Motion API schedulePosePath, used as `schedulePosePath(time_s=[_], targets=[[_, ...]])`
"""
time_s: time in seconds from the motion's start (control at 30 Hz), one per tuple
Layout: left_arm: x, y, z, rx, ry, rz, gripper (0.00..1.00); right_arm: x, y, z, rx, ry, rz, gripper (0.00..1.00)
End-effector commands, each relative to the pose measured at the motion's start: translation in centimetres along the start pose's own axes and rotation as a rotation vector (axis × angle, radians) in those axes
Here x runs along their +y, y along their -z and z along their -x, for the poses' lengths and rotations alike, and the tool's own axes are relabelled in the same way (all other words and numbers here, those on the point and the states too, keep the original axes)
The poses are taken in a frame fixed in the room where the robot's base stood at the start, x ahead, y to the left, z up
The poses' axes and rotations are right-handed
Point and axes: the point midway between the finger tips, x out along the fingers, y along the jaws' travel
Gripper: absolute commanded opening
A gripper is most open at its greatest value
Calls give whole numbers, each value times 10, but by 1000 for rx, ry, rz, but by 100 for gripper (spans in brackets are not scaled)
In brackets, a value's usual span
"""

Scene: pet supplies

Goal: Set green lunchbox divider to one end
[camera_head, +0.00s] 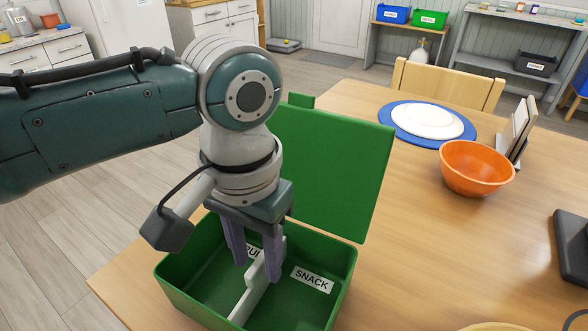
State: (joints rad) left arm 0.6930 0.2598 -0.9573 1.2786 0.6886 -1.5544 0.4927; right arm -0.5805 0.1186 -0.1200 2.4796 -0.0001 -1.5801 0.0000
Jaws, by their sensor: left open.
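The green lunchbox (345,285) stands open on the wooden table, with its lid (345,175) raised at the back. A pale grey divider (245,303) stands inside it, between a partly hidden label at left and the SNACK label (312,279) at right. My left gripper (255,268) is over the box, pointing down. Its fingers are open, one on each side of the divider's upper part; I cannot tell whether they touch it. The gripper hides part of the divider's far end. My right gripper is not in view.
An orange bowl (477,170) stands at right on the table (420,260). Behind it are a white plate (427,120) on a blue mat (392,128) and a grey stand (518,125). A dark object (573,245) is at the right edge. The table right of the lunchbox is clear.

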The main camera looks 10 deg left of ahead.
Motion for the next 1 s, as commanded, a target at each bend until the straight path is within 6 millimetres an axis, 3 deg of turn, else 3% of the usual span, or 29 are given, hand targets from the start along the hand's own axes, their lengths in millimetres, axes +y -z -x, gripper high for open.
schedulePosePath(time_s=[0.27, 0.67, 1.0], targets=[[0, 0, -2, 0, 0, 0, 44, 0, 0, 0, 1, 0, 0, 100], [0, 0, -1, 0, 0, 0, 0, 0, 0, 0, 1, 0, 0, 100], [0, 0, -1, 0, 0, 0, 0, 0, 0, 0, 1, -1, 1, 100]])
